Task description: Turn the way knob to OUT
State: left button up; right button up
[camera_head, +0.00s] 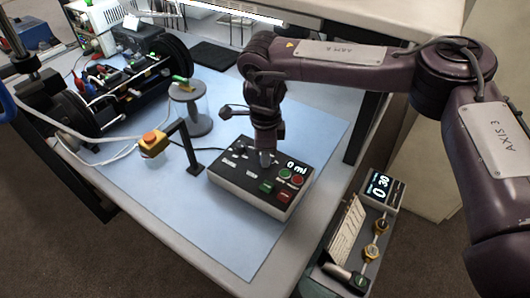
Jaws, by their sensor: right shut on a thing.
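A black control box (258,198) with a light front side lies on the blue mat. Its top carries a black knob (240,149), green and red buttons and a display reading 0 ml (296,167). My right gripper (265,156) points straight down at the middle of the box top and is shut on a small knob there. The fingers hide most of that knob, so its pointing direction cannot be told. The labels on the box are too small to read. My left gripper is not in view.
An emergency-stop button (152,141) and a black bracket (183,146) are to the left. Black apparatus fills the back left. A panel reading 0 30 (380,184) is at the right. The front mat (225,235) is clear.

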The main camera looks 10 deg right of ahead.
jog(key=n, duration=0.4)
jog(key=shift+w+r+n, duration=0.1)
jog(key=shift+r+n, duration=0.05)
jog(key=shift+n, duration=0.25)
dwell(0.4)
jog(key=o, duration=1)
jog(key=shift+r, duration=0.1)
notch_tip(320, 180, up, 8)
jog(key=shift+f+b, duration=0.25)
jog(key=shift+b, duration=0.25)
